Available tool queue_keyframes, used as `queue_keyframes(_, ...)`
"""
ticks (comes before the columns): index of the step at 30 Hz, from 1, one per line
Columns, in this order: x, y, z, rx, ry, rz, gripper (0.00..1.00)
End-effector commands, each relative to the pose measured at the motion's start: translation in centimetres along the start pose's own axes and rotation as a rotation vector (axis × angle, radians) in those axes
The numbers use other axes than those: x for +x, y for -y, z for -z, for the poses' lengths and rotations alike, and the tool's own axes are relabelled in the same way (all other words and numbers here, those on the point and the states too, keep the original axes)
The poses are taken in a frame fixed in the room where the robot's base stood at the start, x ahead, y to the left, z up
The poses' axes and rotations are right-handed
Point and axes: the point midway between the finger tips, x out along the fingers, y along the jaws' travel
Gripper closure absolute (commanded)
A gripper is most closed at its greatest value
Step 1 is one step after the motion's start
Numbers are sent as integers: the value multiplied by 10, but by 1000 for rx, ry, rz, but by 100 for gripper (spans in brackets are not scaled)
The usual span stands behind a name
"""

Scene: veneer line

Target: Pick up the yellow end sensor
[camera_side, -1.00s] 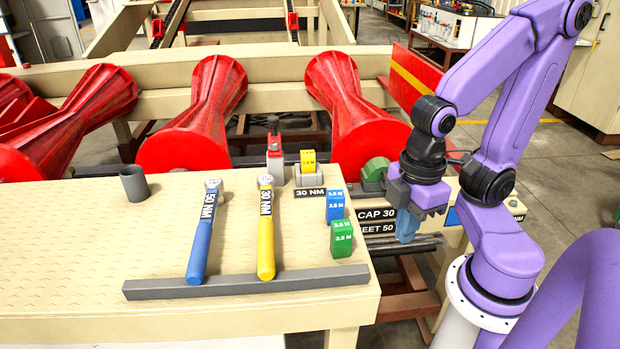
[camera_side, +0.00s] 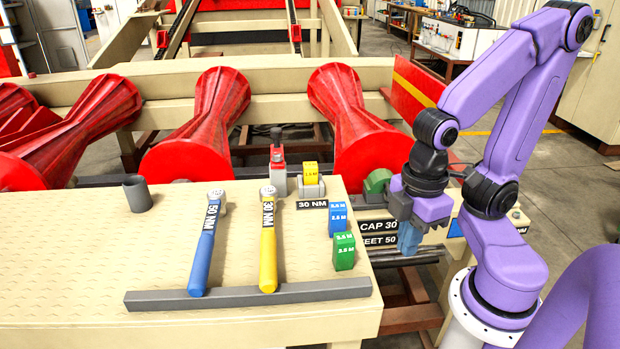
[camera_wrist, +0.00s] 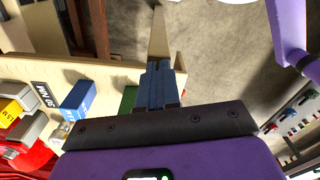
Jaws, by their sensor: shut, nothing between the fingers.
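The yellow end sensor (camera_side: 311,171) is a small block marked with print. It sits upright in a grey holder (camera_side: 311,188) at the back right of the bench, behind the 30 NM label. It also shows at the left edge of the wrist view (camera_wrist: 10,110). My gripper (camera_side: 409,247) is to the right of the bench edge, pointing down, apart from the sensor. In the wrist view its blue fingers (camera_wrist: 158,72) are together with nothing held between them.
A blue wrench (camera_side: 206,245) and a yellow wrench (camera_side: 268,245) lie on the bench (camera_side: 90,250). Red rollers (camera_side: 365,140) stand behind it. A grey bar (camera_side: 250,295) runs along the front.

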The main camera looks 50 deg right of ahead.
Motion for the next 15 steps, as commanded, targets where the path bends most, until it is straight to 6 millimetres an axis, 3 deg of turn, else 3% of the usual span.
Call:
queue_keyframes(1,0,0,0,0,0,0,80)
queue_keyframes(5,0,0,0,0,0,0,38)
queue_keyframes(6,0,0,0,0,0,0,34)
queue_keyframes(15,1,2,3,5,-11,10,34)
